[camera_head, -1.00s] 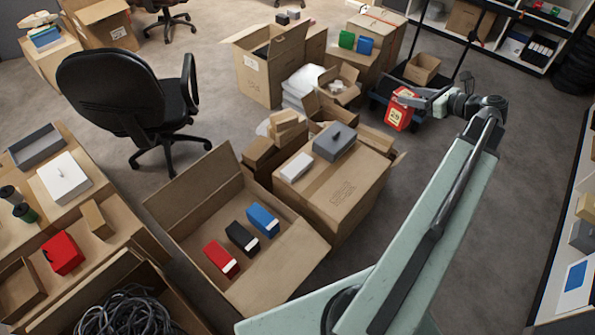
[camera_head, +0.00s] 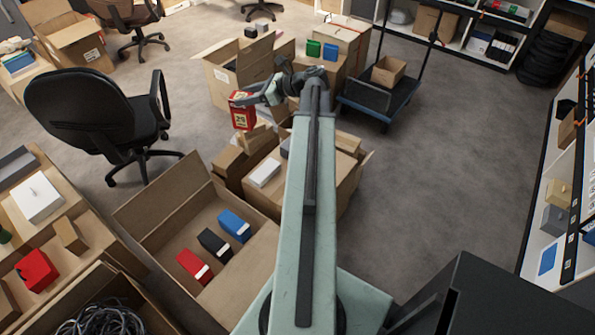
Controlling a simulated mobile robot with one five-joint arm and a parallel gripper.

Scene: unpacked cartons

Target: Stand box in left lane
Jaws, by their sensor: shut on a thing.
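My gripper (camera_head: 250,97) is shut on a red box (camera_head: 242,118) with a pale yellow label. It holds the box up in the air, roughly upright, left of my arm's end. An open carton (camera_head: 160,200) lies below and nearer. Inside it a red box (camera_head: 193,266), a black box (camera_head: 214,244) and a blue box (camera_head: 235,225) lie in a slanting row, each with a white end. I see no marked lanes in the carton.
A closed carton with a white box (camera_head: 264,173) on top stands right of the open carton, partly hidden by my arm. A black chair (camera_head: 85,110) stands left. A cart (camera_head: 380,100) is behind. Grey floor (camera_head: 430,190) at right is clear.

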